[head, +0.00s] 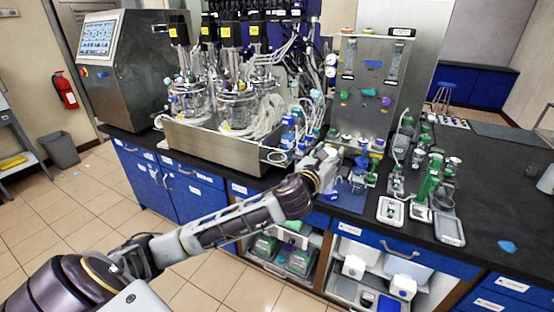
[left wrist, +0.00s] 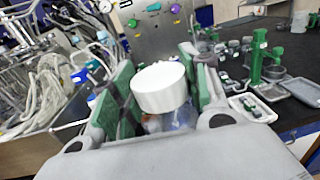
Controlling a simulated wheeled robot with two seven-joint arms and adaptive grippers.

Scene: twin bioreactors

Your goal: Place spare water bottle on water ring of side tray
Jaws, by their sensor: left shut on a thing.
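My left gripper (head: 327,163) is over the front edge of the black bench, in front of the steel panel. In the left wrist view its green-padded fingers (left wrist: 163,75) stand on both sides of a bottle with a wide white cap (left wrist: 160,88), and it is shut on this bottle. The bottle's clear body shows only partly below the cap; its underside is hidden. A blue tray or mat (head: 347,197) lies on the bench just right of the gripper. I cannot make out a water ring. My right gripper is not in view.
Bioreactor vessels (head: 236,108) with tubing stand behind left. Several small bottles crowd the bench before the steel panel (head: 371,85). A green stand (head: 429,180) and a small grey tray (head: 391,211) are to the right. The far right bench is mostly clear, with a blue piece (head: 507,246).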

